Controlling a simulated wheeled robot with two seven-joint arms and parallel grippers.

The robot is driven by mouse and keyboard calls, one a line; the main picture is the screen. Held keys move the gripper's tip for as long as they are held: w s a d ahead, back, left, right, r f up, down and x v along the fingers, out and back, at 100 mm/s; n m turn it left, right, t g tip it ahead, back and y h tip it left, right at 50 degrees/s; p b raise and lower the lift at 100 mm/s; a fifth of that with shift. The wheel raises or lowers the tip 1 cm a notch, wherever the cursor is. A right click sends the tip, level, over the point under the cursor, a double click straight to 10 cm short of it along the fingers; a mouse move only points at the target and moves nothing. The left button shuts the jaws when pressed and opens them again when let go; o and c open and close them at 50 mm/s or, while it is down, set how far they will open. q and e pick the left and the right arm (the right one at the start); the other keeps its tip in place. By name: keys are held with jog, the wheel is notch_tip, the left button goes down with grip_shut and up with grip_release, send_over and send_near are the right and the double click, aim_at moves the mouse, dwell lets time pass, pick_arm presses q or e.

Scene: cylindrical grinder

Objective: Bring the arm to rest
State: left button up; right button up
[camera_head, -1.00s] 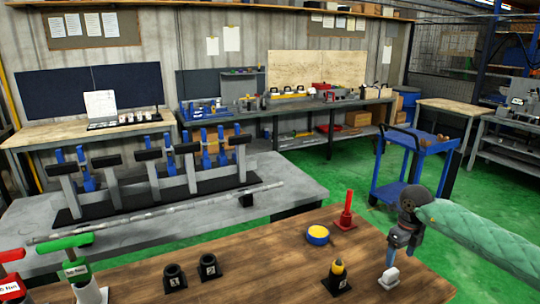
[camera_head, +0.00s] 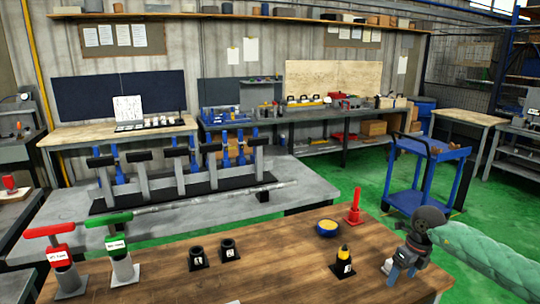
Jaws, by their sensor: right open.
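My right arm, in a green quilted sleeve, comes in from the right in the head view. My right gripper (camera_head: 403,275) is open, with blue fingers pointing down at the right end of the wooden table (camera_head: 290,278). I see nothing held between its fingers. A small white block (camera_head: 387,267) shows just left of the gripper and is partly hidden by it; I cannot tell whether they touch. My left gripper is not in view.
On the table stand a black holder with a yellow-tipped piece (camera_head: 343,260), a yellow-topped blue disc (camera_head: 327,228), a red post (camera_head: 354,207), two black cups (camera_head: 197,257), and red (camera_head: 62,255) and green-handled (camera_head: 118,250) tools. A blue cart (camera_head: 428,175) stands behind. The table's middle front is clear.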

jog(key=s+a+t+y, duration=0.15)
jog(key=a+y, duration=0.35)
jog(key=a, duration=0.7)
jog(key=s+a+y, duration=0.3)
jog(key=a+y, duration=0.1)
jog(key=a, duration=0.7)
jog(key=s+a+r+m+t+y, duration=0.2)
jog(key=a+r+m+t+y, duration=0.45)
jog(key=r+m+t, duration=0.4)
jog(key=s+d+f+m+t+h, duration=0.25)
jog(key=d+f+m+h, duration=0.25)
jog(key=f+m+h, duration=0.5)
jog(key=s+d+f+m+t+h, duration=0.1)
jog(key=s+d+f+m+h, duration=0.55)
jog(key=m, duration=0.65)
jog(key=s+f+m+g, duration=0.3)
jog(key=s+f+g, duration=0.3)
jog(key=s, duration=0.5)
jog(key=s+f+m+g, duration=0.3)
jog(key=s+f+g, duration=0.3)
jog(key=s, duration=0.6)
jog(key=s+a+f+g, duration=0.1)
jog(key=s+f, duration=0.1)
jog(key=f, duration=1.9)
jog(key=s+a+f+g, duration=0.1)
jog(key=s+a+f, duration=0.1)
jog(key=f, duration=1.9)
jog(key=shift+s, duration=0.4)
